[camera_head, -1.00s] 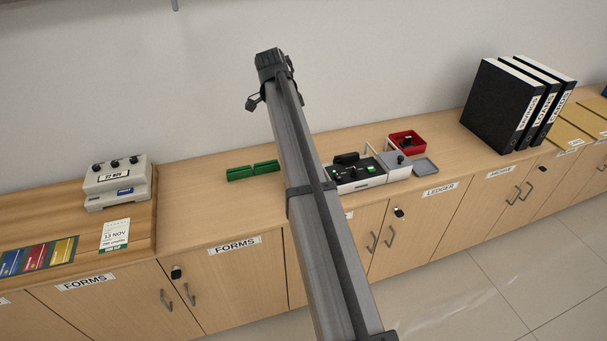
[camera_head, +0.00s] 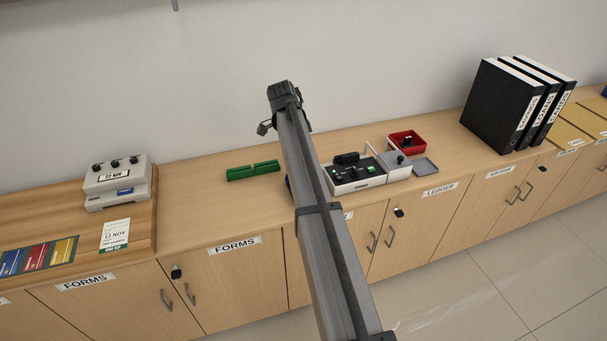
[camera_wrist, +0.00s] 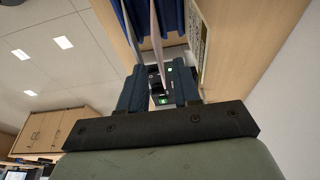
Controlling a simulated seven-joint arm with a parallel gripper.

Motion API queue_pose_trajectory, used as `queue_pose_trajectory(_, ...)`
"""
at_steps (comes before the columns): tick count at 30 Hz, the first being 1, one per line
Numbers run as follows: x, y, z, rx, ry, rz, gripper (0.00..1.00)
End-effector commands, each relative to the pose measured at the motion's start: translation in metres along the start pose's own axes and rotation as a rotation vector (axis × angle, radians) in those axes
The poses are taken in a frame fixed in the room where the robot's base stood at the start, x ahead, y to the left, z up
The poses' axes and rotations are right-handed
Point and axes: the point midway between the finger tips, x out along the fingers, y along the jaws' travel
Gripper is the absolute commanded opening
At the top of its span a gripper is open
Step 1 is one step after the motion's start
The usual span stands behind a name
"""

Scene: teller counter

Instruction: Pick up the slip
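My gripper (camera_wrist: 160,88) shows in the wrist view with its two dark fingers apart. Through the gap I see a dark device with green lights (camera_wrist: 166,100). A thin pale sheet (camera_wrist: 156,30), seen nearly edge-on, runs down between the fingers; it may be the slip, and I cannot tell whether a finger touches it. A blue thing (camera_wrist: 176,18) is right behind it. In the head view my arm hides the gripper and that spot. Another paper marked 13 NOV (camera_head: 115,235) lies on the left counter.
Black binders (camera_head: 500,105) stand farther right. A grey-white machine (camera_head: 118,180) stands at the left.

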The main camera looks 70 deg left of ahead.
Motion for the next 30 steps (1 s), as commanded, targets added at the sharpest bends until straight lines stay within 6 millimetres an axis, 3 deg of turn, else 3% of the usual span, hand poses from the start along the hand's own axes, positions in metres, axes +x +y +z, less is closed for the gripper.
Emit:
queue_pose_trajectory(10,0.044,0.001,0.003,0.000,0.000,0.003,0.33)
queue_pose_trajectory(19,0.049,0.000,0.003,0.000,0.001,0.001,0.33)
queue_pose_trajectory(30,0.048,0.000,0.003,0.000,0.001,0.000,0.00)
